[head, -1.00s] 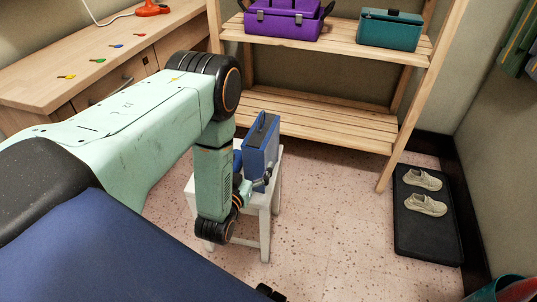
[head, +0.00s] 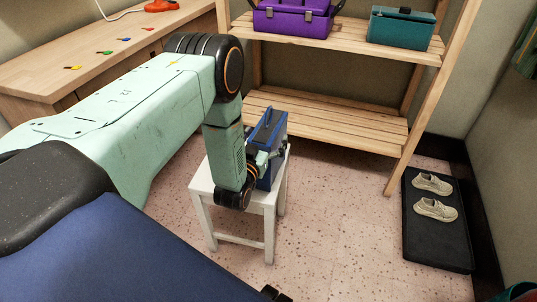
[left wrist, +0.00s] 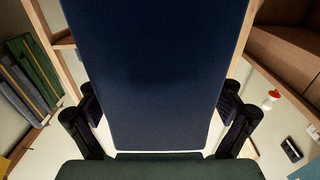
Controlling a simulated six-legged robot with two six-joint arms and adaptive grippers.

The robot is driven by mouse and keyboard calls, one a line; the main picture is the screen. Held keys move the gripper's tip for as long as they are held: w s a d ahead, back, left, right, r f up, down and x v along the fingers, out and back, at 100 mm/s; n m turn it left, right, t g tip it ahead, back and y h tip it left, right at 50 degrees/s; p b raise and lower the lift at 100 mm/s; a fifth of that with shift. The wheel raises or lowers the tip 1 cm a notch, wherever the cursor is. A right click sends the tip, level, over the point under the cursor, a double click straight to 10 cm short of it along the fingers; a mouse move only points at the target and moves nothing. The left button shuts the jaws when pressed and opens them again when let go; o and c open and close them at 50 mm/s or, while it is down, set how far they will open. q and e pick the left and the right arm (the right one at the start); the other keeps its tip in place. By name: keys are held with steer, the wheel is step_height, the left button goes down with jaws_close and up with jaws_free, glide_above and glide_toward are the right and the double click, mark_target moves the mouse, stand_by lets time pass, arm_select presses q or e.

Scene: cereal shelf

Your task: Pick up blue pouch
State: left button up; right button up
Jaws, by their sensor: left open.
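The blue pouch (head: 271,133) is box-shaped with a dark handle on top. It stands upright on a white stool (head: 202,178) in front of the shelf. My left gripper (head: 265,163) is at the near side of the pouch, and my forearm hides part of it. In the left wrist view the blue pouch (left wrist: 155,70) fills the middle, between the two dark fingers of my open left gripper (left wrist: 160,125). I cannot tell whether the fingers touch it. My right gripper is not in view.
A wooden shelf (head: 330,120) stands behind the stool, with a purple case (head: 291,20) and a teal box (head: 402,28) on top. A wooden desk (head: 40,75) is at left. Shoes (head: 434,209) rest on a black mat (head: 437,245) at right. Floor between is clear.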

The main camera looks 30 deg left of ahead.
arm_select(q)
steer(key=shift+c, duration=0.3)
steer(key=c, duration=1.7)
